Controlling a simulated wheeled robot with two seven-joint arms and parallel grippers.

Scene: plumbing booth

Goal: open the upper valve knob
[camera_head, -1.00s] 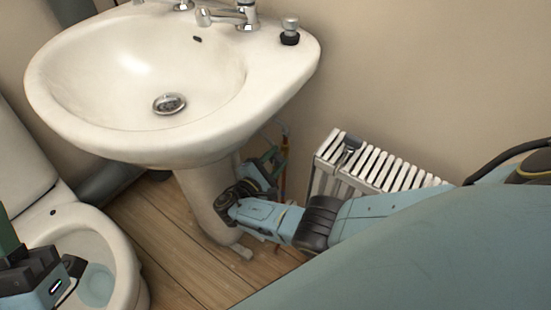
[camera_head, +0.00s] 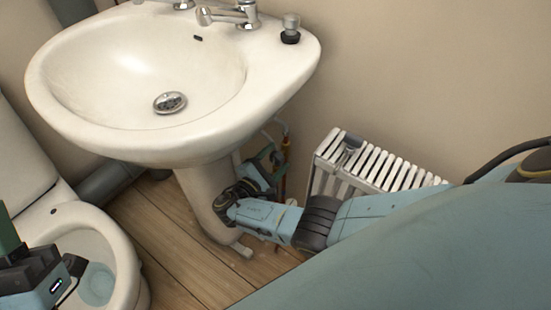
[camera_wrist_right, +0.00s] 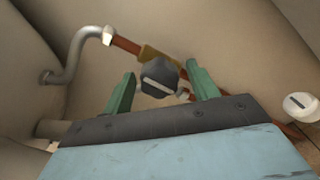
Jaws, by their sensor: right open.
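A dark valve knob (camera_wrist_right: 157,74) with a flat pale bar across its face sits on a brass fitting of a copper pipe in the right wrist view. My right gripper (camera_head: 266,163) is open under the right side of the washbasin. In the wrist view its two green fingertips stand on either side of the dark knob, with visible gaps, so it is not gripped. A white, slotted knob (camera_wrist_right: 300,106) shows further right. I cannot tell for sure which knob is the upper one. My left gripper (camera_head: 38,278) is partly in view at the left edge; its fingers do not show clearly.
The washbasin (camera_head: 80,137) and its pedestal (camera_head: 205,196) stand close left of my right gripper. A white radiator (camera_head: 375,165) is on its right. A grey bent pipe (camera_wrist_right: 78,55) joins the copper pipe (camera_wrist_right: 127,44). A toilet (camera_head: 125,255) stands at the left.

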